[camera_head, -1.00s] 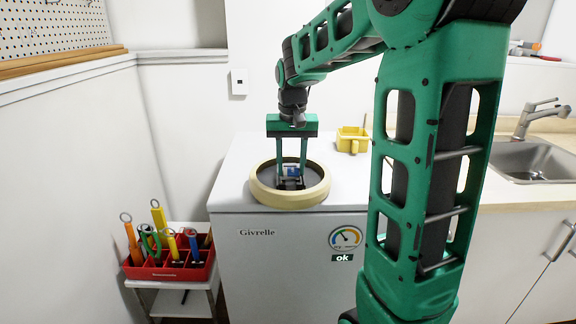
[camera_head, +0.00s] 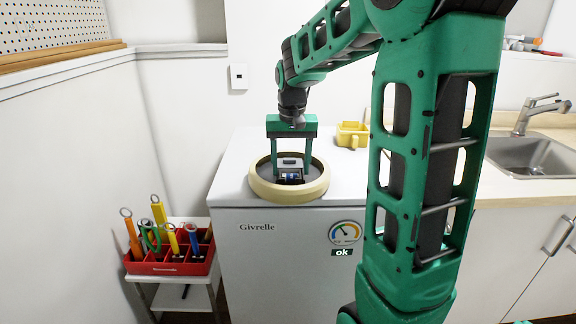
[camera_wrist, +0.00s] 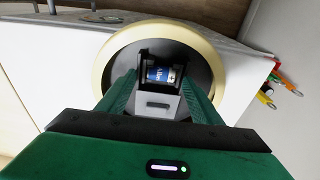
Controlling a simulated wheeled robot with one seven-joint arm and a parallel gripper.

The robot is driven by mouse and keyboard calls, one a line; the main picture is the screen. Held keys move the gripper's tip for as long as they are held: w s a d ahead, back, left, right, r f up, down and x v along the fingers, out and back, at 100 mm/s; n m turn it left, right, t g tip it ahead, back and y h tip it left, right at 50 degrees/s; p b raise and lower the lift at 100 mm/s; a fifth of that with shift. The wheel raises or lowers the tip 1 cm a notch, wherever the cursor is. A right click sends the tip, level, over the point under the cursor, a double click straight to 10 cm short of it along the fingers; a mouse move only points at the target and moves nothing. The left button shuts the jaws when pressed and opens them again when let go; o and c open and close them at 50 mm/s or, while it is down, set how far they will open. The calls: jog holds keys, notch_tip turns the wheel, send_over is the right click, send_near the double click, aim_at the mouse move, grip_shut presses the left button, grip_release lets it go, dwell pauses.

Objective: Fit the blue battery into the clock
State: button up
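The clock (camera_head: 262,186) lies face down on the white appliance, a round cream rim around a dark grey back. A dark battery compartment with a grey cover piece (camera_wrist: 158,104) is at its middle. The blue battery (camera_wrist: 161,75) lies in the compartment, blue with a silvery end; in the head view it is a small blue spot (camera_head: 291,177). Its exact seating is hard to judge. My gripper (camera_head: 291,179) points down over the clock, fingers apart on either side of the compartment. In the wrist view my gripper (camera_wrist: 159,92) is open, with no finger visibly touching the battery.
A yellow container (camera_head: 352,135) stands behind the clock to the right. A red tool caddy (camera_head: 170,265) with several coloured tools is on a small cart at lower left. A sink (camera_head: 530,155) and tap are at right. The appliance top (camera_head: 235,165) is clear beside the clock.

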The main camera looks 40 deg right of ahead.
aim_at(291, 184)
jog(key=shift+r, duration=0.1)
notch_tip(291, 184, up, 10)
jog(key=s, duration=0.1)
jog(key=shift+a+r, duration=0.25)
jog(key=shift+a, duration=0.15)
dwell(0.5)
jog(key=s+a+f, duration=0.1)
jog(key=s+f, duration=0.4)
jog(key=s, duration=0.4)
jog(key=s+f, duration=0.5)
jog(key=s, duration=0.4)
jog(key=s+a+f+g+y, duration=0.1)
jog(key=s+f, duration=0.4)
jog(key=s, duration=0.4)
jog(key=shift+s+a, duration=0.15)
jog(key=shift+a, duration=0.2)
